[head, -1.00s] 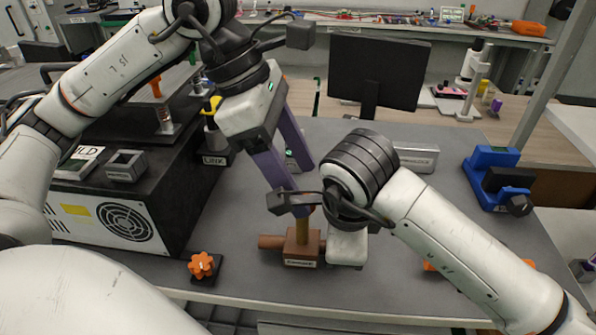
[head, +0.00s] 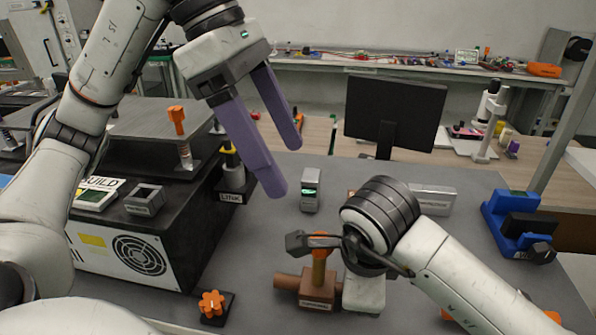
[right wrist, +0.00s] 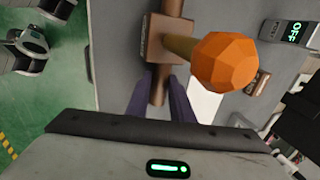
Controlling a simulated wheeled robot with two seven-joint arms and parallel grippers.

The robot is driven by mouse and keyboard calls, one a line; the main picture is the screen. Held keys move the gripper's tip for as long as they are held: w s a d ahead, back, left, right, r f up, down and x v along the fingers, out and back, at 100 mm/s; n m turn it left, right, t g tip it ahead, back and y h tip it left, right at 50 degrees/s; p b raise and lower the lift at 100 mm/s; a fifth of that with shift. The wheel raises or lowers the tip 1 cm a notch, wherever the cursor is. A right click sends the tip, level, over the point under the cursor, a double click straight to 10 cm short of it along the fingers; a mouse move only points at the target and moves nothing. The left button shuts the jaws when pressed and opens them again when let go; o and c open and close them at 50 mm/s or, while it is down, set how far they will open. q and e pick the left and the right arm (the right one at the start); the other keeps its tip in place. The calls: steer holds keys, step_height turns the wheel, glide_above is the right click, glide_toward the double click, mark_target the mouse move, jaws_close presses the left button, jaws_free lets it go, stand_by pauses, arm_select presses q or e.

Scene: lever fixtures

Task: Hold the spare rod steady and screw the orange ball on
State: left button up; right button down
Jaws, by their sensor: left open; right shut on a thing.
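The brown block (head: 318,292) stands on the grey table with a brass-coloured rod (head: 319,268) upright in it. The orange ball (head: 320,241) sits on the rod's top, partly behind dark parts of my right wrist. In the right wrist view the ball (right wrist: 226,64) covers the rod's end; whether it is fully tight cannot be told. My right gripper (right wrist: 160,86) is shut on the brown bar (right wrist: 157,94) that sticks out of the block, not on the brass rod itself. My left gripper (head: 282,166) is open and empty, raised above and behind the block.
An orange knob (head: 212,303) on a dark base is at the front left. A black machine (head: 130,225) with a fan fills the left. A small grey device (head: 311,190) and a blue fixture (head: 515,222) stand further back. The table between is mostly clear.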

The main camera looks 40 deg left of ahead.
mark_target(319, 235)
arm_select(q)
steer(key=shift+a+r, duration=0.1)
steer(key=shift+r, duration=0.1)
steer(key=shift+c, duration=0.6)
arm_select(e)
steer(key=shift+s, duration=0.1)
arm_select(q)
steer(key=shift+f, duration=0.25)
steer(key=c, duration=0.3)
steer(key=x, duration=0.2)
steer(key=shift+f, duration=0.4)
steer(key=shift+c, duration=1)
steer(key=x, duration=1.2)
steer(key=shift+s, duration=0.15)
arm_select(e)
steer(key=shift+a, duration=0.1)
arm_select(q)
steer(key=c, duration=1)
steer(key=o, duration=1.1)
steer(key=shift+c, duration=0.2)
steer(key=shift+r, duration=0.1)
